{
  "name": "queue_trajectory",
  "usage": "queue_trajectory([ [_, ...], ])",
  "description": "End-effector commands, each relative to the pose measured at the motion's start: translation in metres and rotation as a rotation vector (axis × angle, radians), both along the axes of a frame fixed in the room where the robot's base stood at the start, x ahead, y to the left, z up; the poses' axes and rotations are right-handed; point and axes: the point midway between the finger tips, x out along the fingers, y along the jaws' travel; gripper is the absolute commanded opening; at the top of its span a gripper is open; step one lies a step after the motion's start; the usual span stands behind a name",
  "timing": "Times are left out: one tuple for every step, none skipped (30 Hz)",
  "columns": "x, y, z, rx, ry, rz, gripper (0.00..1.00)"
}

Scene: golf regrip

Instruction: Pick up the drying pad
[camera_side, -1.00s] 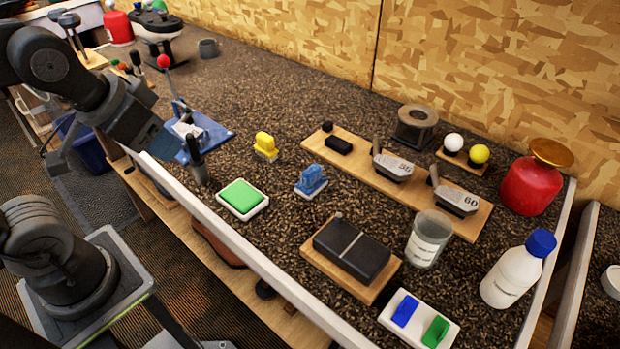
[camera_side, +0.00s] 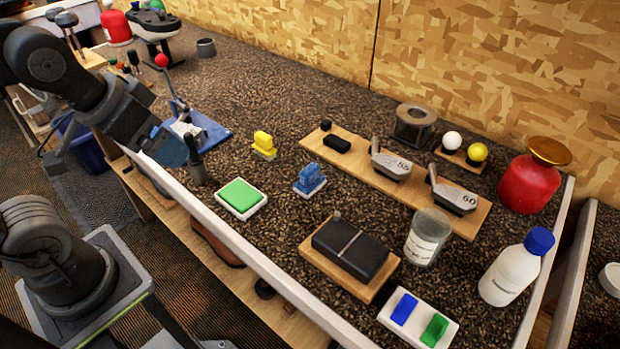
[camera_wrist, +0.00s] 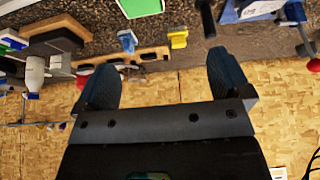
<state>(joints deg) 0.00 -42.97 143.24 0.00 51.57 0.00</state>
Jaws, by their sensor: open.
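A square green pad (camera_side: 240,195) lies in a white tray near the front edge of the bench. It also shows at the top of the wrist view (camera_wrist: 140,7). It looks like the drying pad, but smaller blue (camera_side: 404,309) and green (camera_side: 434,330) pieces sit on another white base at the front. My gripper (camera_side: 172,148) is to the left of the square pad, above the bench's front edge and apart from the pad. In the wrist view its two blue-grey fingers (camera_wrist: 164,62) are spread, with nothing between them.
A dark upright handle (camera_side: 196,162) stands close to my gripper, with a blue-based clamp (camera_side: 205,132) behind it. Yellow (camera_side: 264,144) and blue (camera_side: 309,178) blocks stand beyond the pad. A dark block on a wooden board (camera_side: 348,250) lies to its right.

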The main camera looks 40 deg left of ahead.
Motion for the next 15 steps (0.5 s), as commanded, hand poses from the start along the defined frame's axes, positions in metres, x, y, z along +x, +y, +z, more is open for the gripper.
queue_trajectory([
  [0.000, 0.000, 0.000, 0.000, 0.000, 0.000, 0.96],
  [0.000, 0.000, 0.000, 0.000, 0.000, 0.000, 0.96],
  [0.000, 0.000, 0.000, 0.000, 0.000, 0.001, 0.96],
  [0.001, 0.000, 0.001, -0.003, 0.002, 0.005, 0.96],
  [0.002, -0.001, 0.002, -0.008, 0.005, 0.014, 0.96],
  [0.005, -0.001, 0.003, -0.020, 0.012, 0.030, 0.96],
  [0.008, -0.002, 0.005, -0.032, 0.022, 0.051, 0.96],
  [0.012, -0.003, 0.007, -0.047, 0.032, 0.078, 0.96],
  [0.020, -0.005, 0.011, -0.073, 0.051, 0.124, 0.96],
  [0.026, -0.007, 0.013, -0.096, 0.066, 0.165, 0.96],
  [0.033, -0.010, 0.016, -0.120, 0.085, 0.212, 0.96],
  [0.044, -0.013, 0.020, -0.154, 0.111, 0.283, 0.96],
  [0.053, -0.016, 0.022, -0.179, 0.132, 0.340, 0.96],
  [0.062, -0.019, 0.023, -0.202, 0.154, 0.398, 0.96],
  [0.075, -0.024, 0.025, -0.232, 0.180, 0.478, 0.96],
])
